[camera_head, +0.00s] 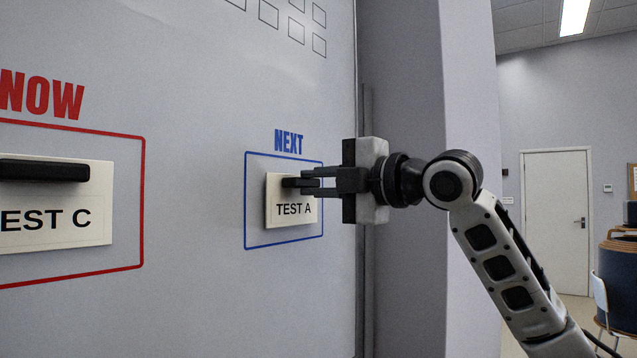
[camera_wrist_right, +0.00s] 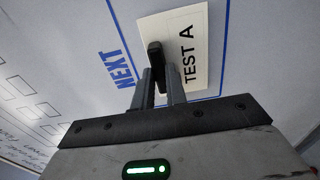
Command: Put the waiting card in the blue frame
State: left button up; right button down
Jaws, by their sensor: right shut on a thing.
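A cream card reading TEST A (camera_head: 277,217) is inside the blue frame (camera_head: 284,245) under the word NEXT on the white wall board. It has a dark handle near its top. My right gripper (camera_head: 306,182) is shut on that handle, reaching in from the right. The right wrist view shows the two fingers (camera_wrist_right: 160,85) on either side of the dark handle of the TEST A card (camera_wrist_right: 193,62). Part of the blue frame (camera_wrist_right: 223,45) shows there beside the card. My left gripper is not in view.
A red frame (camera_head: 143,210) under the word NOW holds a TEST C card (camera_head: 95,215) with a dark handle. Small empty outlined boxes (camera_head: 297,30) are above. A grey pillar (camera_head: 405,90) stands right of the board. A door (camera_head: 556,220) and chair (camera_head: 602,300) are farther back.

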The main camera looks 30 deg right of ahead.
jog(key=shift+w+a, duration=0.15)
jog(key=shift+w, duration=0.2)
dwell(0.4)
jog(key=c, duration=0.9)
grip_release()
jog(key=shift+c, duration=0.2)
jog(key=shift+s, duration=0.1)
jog(key=b+v, duration=0.1)
jog(key=v, duration=0.6)
